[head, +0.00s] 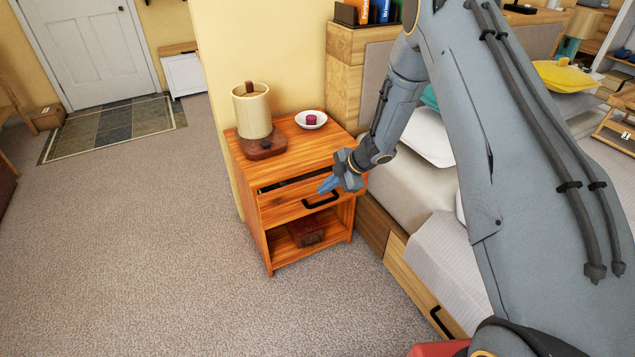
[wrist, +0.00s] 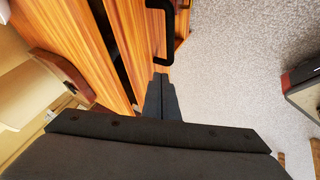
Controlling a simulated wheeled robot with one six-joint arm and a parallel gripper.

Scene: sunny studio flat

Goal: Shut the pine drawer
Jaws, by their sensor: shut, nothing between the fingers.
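The pine drawer (head: 283,209) is the upper part of an orange-brown wooden nightstand (head: 262,241) by the bed. A dark gap shows along the top of its front, so it stands slightly open. Its black handle (head: 321,201) also shows in the wrist view (wrist: 166,40). My gripper (head: 327,186) is shut and empty, in front of the drawer's right part, just above the handle. In the wrist view the closed fingertips (wrist: 160,78) are beside the drawer front near the handle. I cannot tell whether they touch it.
On the nightstand top stand a cream lamp (head: 252,112) on a brown base and a white bowl (head: 311,119) with a dark pink item. A dark red box (head: 306,230) lies on the open lower shelf. The bed (head: 430,200) is close on the right. Carpet in front is clear.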

